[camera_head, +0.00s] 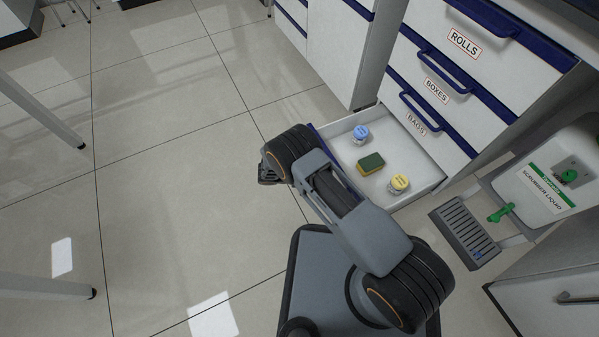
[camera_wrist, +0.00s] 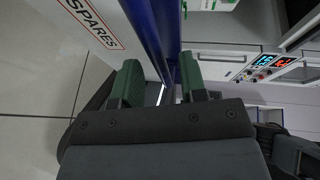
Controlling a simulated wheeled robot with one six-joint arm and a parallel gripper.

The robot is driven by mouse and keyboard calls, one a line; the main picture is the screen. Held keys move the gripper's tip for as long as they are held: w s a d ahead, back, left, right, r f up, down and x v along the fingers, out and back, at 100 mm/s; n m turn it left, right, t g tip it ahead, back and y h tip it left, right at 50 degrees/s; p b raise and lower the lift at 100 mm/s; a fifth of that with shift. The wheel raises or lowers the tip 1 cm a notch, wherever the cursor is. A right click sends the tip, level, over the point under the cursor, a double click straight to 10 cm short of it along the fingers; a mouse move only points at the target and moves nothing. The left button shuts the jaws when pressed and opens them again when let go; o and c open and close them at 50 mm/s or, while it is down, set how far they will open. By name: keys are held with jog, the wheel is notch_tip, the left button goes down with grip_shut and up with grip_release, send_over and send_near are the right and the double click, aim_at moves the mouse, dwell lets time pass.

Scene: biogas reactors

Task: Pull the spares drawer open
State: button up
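The spares drawer (camera_head: 425,181) is the lowest drawer of the cabinet and stands pulled out in the head view. A blue-lidded jar (camera_head: 360,134), a green and yellow sponge (camera_head: 370,163) and a yellow-lidded jar (camera_head: 398,184) are in it. My arm hides most of its front there. In the wrist view, the white front with the SPARES label (camera_wrist: 92,22) is at the left, and its blue handle (camera_wrist: 166,45) runs between the green fingers of my gripper (camera_wrist: 160,82). The fingers are apart, with a gap beside the handle. Contact is unclear.
Drawers labelled ROLLS (camera_head: 464,43), BOXES (camera_head: 437,90) and BAGS (camera_head: 416,124) are shut above. A scrubber liquid dispenser (camera_head: 545,185) with a drip grate (camera_head: 466,232) stands at the right. The tiled floor (camera_head: 180,150) to the left is clear, except for table legs.

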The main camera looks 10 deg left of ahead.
jog(key=p+v, duration=0.1)
jog(key=v, duration=1)
jog(key=shift+a, duration=0.2)
jog(key=w+d+r+m+g+y+p, duration=0.2)
jog(key=d+r+m+y+p, duration=0.25)
jog(key=r, duration=0.85)
jog(key=w+d+r+m+g+y+p, duration=0.1)
jog(key=d+r+m+p, duration=0.45)
jog(key=r, duration=0.75)
jog(key=w+d+r+m+g+y+p, duration=0.2)
jog(key=r+m+p, duration=0.5)
jog(key=r, duration=0.6)
jog(key=s+d+r+m+t+y+p, duration=0.1)
jog(key=s+d+r+m+y+p, duration=0.1)
jog(key=s+d+r+m+p, duration=0.2)
jog(key=s+d+r+m+t+y+p, duration=0.2)
jog(key=s+d+r+m+p, duration=0.3)
jog(key=r+m+p, duration=0.5)
jog(key=s+d+r+m+t+y+p, duration=0.2)
jog(key=r+m+p, duration=0.6)
jog(key=r, duration=1.2)
jog(key=shift+s+d+y+p, duration=0.3)
jog(key=shift+s+d+y, duration=0.65)
jog(key=shift+s+d, duration=0.95)
